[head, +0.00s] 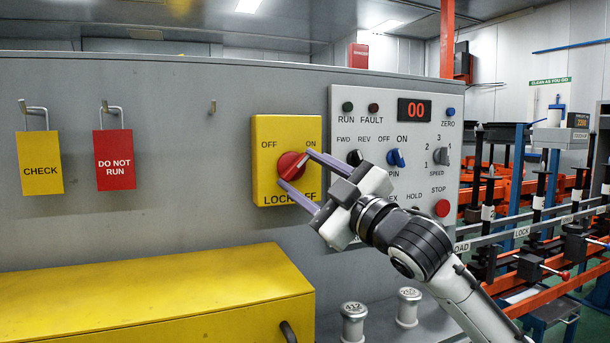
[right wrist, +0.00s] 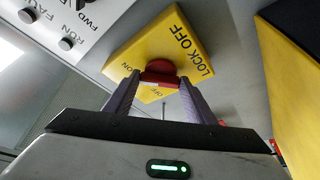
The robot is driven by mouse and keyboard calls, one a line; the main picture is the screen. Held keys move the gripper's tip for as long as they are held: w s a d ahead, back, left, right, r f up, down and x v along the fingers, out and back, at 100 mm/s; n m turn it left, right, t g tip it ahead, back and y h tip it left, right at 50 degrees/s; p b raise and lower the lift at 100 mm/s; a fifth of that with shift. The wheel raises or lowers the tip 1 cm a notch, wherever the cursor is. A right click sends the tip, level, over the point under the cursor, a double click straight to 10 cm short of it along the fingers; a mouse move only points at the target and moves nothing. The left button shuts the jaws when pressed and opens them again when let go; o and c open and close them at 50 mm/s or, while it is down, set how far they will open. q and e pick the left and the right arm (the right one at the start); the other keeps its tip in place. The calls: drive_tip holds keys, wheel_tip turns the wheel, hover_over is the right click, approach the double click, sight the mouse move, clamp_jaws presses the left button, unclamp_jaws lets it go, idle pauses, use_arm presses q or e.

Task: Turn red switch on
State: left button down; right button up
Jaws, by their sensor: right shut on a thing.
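The red rotary switch (head: 291,166) sits on a yellow lock-off plate (head: 268,134) marked OFF at the upper left and ON at the upper right. A pale mark shows on the upper right side of its knob, towards ON. My right gripper (head: 294,167) has its two purple fingers on either side of the knob and is shut on it. In the right wrist view the red switch (right wrist: 160,74) is between the fingers, partly hidden by them. My left gripper is not in view.
A control panel (head: 378,105) with buttons and knobs is right of the plate. CHECK (head: 41,171) and DO NOT RUN (head: 114,165) tags hang at left. A yellow box (head: 150,300) juts out below. Two metal spools (head: 354,322) stand under my arm.

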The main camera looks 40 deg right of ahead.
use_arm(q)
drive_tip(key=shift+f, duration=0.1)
use_arm(e)
drive_tip(key=o, duration=1)
drive_tip(key=shift+o, duration=0.2)
drive_tip(key=shift+s+f, duration=0.25)
drive_tip(key=shift+s, duration=0.2)
use_arm(q)
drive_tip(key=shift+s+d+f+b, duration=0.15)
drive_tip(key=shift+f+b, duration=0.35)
drive_tip(key=shift+b, duration=0.75)
use_arm(e)
drive_tip(key=v, duration=0.9)
drive_tip(key=shift+s, duration=0.2)
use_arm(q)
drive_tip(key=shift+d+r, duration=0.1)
use_arm(e)
drive_tip(key=shift+r, duration=0.1)
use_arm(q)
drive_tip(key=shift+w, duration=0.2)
use_arm(e)
drive_tip(key=shift+s, duration=0.1)
